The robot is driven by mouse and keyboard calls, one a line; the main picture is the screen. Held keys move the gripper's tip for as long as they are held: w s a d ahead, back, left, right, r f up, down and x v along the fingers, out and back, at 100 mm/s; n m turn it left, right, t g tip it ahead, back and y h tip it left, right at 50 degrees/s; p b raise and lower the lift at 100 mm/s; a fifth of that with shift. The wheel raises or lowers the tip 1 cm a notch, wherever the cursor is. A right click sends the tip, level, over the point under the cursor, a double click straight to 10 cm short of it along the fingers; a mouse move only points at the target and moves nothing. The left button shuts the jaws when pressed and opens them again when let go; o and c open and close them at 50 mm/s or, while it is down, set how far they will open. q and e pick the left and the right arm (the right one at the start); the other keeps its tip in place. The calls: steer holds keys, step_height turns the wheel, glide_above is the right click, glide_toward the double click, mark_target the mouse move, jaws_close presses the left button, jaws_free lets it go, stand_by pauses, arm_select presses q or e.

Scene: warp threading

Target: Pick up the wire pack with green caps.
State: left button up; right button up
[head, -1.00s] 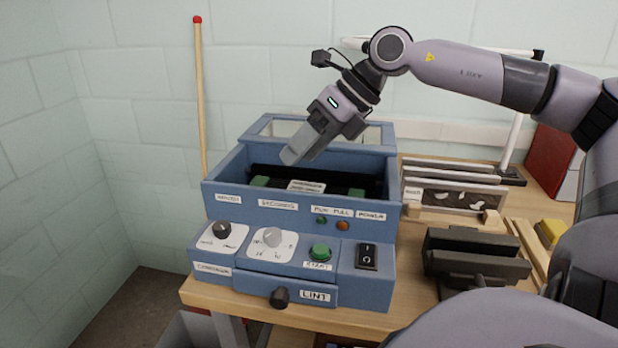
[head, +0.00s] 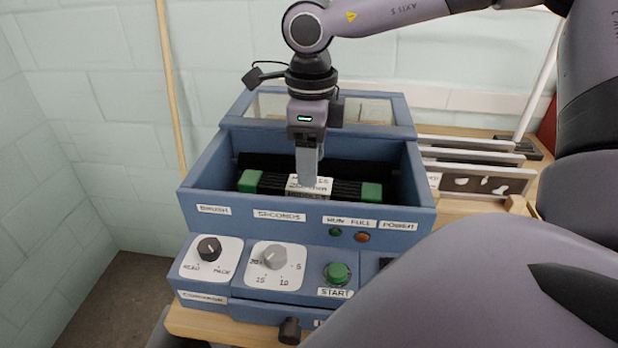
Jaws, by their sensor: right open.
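The wire pack (head: 345,189) is a dark bundle with a green cap at each end and a white label in its middle. It lies inside the open blue machine box (head: 300,212), across its width. My right gripper (head: 306,184) points down into the box, its fingertips at the pack's label. It is open, and the fingers show nearly edge-on, so I cannot see whether they straddle the pack or only touch it. My left gripper is out of view.
The box walls stand close around the pack. The front panel has knobs and a green start button (head: 337,272). Slotted boards (head: 480,178) stand to the right of the box. A wooden pole (head: 172,85) leans behind on the left.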

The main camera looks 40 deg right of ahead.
mark_target(309, 190)
steer(key=shift+w+f+p, duration=0.2)
steer(key=shift+f+p, duration=0.2)
steer(key=shift+f, duration=2.25)
jaws_close()
